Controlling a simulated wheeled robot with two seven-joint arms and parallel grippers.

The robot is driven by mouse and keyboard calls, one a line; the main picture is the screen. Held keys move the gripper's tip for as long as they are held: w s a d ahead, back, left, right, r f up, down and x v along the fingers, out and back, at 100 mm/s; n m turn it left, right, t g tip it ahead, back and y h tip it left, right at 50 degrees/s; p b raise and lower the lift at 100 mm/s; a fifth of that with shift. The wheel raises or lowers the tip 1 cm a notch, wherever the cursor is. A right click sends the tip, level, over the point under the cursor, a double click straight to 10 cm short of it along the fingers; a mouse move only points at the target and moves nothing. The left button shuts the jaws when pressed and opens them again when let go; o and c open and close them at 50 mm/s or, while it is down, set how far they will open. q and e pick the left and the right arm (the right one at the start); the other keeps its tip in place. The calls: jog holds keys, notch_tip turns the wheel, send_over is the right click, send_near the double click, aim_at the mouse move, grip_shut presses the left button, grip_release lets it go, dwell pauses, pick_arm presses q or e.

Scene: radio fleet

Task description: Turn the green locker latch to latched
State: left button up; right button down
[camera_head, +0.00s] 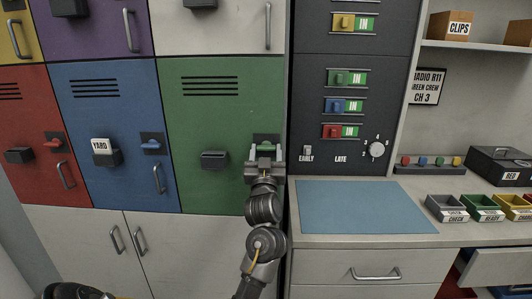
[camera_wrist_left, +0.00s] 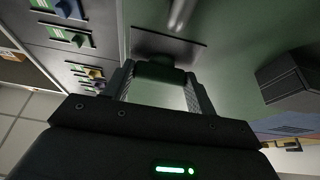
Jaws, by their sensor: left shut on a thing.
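The green locker (camera_head: 222,115) is shut, in the middle row of the locker wall. Its green latch (camera_head: 267,142) sits on a dark plate at the door's right side. My left gripper (camera_head: 267,157) is at the latch and shut on it, hiding its lower part in the head view. In the left wrist view the green latch (camera_wrist_left: 160,73) shows between the fingertips of my left gripper (camera_wrist_left: 160,88), in front of its dark plate (camera_wrist_left: 165,45). The latch's exact turn angle is hard to tell. My right gripper is not in view.
The blue locker's latch (camera_head: 151,145) and the red locker's latch (camera_head: 53,144) are on the left. A dark holder (camera_head: 214,160) juts from the green door. A dark panel (camera_head: 352,110) with a dial stands right. The blue mat (camera_head: 365,208) on the counter is bare.

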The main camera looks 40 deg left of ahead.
pick_arm(q)
jog(key=shift+y, duration=0.3)
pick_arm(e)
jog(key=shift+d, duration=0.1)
pick_arm(q)
jog(key=o, duration=0.9)
jog(key=shift+c, duration=0.2)
jog(key=shift+o, duration=0.6)
jog(key=shift+s+d+f, duration=0.2)
jog(key=b+v, duration=0.2)
jog(key=v, duration=0.8)
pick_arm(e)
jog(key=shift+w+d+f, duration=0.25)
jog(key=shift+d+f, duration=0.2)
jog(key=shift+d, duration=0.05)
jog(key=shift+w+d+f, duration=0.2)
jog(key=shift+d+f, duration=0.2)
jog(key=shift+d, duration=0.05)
pick_arm(q)
jog(key=shift+s, duration=0.1)
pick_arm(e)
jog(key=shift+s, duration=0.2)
